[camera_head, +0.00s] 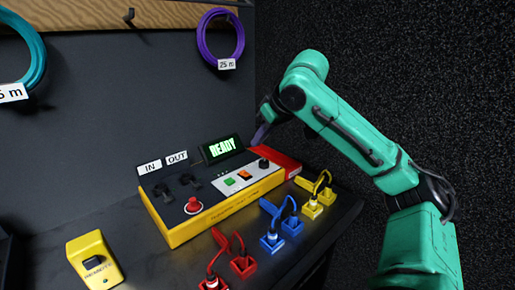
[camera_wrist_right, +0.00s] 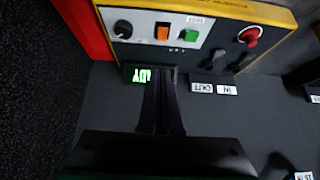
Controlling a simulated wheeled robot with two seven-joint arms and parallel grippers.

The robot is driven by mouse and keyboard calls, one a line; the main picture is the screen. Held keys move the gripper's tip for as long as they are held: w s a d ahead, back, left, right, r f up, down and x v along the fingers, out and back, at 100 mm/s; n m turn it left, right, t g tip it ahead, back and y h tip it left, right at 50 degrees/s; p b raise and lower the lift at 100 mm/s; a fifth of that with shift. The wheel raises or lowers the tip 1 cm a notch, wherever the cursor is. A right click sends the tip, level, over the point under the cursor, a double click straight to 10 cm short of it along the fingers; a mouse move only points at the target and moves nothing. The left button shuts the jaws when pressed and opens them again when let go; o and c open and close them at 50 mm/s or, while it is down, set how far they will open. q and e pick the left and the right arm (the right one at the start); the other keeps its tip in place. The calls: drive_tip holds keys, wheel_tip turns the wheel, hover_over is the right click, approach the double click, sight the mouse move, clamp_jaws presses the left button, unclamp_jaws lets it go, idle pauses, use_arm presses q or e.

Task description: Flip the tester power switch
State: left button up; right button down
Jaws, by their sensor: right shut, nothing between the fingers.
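The tester (camera_head: 215,200) is a yellow box with a grey top and a red right end on the dark bench. Its pale panel carries a green button (camera_head: 229,181), an orange switch (camera_head: 244,174) and a black knob (camera_head: 264,163). A red knob (camera_head: 193,205) stands at its left. In the right wrist view the orange switch (camera_wrist_right: 162,31) and green button (camera_wrist_right: 190,35) lie beyond my fingertips. My right gripper (camera_head: 260,137) is shut and empty behind the tester, near the lit READY display (camera_head: 222,147). Its fingers (camera_wrist_right: 161,90) partly cover the display in the wrist view. My left gripper is out of view.
Red, blue and yellow plugs with cables (camera_head: 271,238) line the tester's front. A yellow remote box (camera_head: 95,260) stands at the front left. IN and OUT signs (camera_head: 164,162) stand behind the tester. A purple cable coil (camera_head: 221,38) hangs on the wall.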

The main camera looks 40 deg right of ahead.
hover_over(245, 173)
drive_tip(key=s, duration=0.1)
drive_tip(key=f, duration=0.6)
drive_tip(key=shift+s+f, duration=0.2)
wheel_tip(245, 173, down, 3)
drive_tip(key=shift+s+d+r+b, duration=0.1)
drive_tip(key=shift+s+r+b, duration=0.05)
drive_tip(key=shift+b, duration=0.95)
drive_tip(key=shift+s+f+b, duration=0.15)
drive_tip(key=shift+f+b, duration=0.25)
drive_tip(key=shift+f, duration=0.05)
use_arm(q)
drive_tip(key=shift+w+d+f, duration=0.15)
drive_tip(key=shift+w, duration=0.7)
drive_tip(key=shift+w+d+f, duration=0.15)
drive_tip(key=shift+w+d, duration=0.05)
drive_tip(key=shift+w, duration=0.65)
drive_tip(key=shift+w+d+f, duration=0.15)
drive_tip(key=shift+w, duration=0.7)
use_arm(e)
drive_tip(key=shift+f, duration=0.1)
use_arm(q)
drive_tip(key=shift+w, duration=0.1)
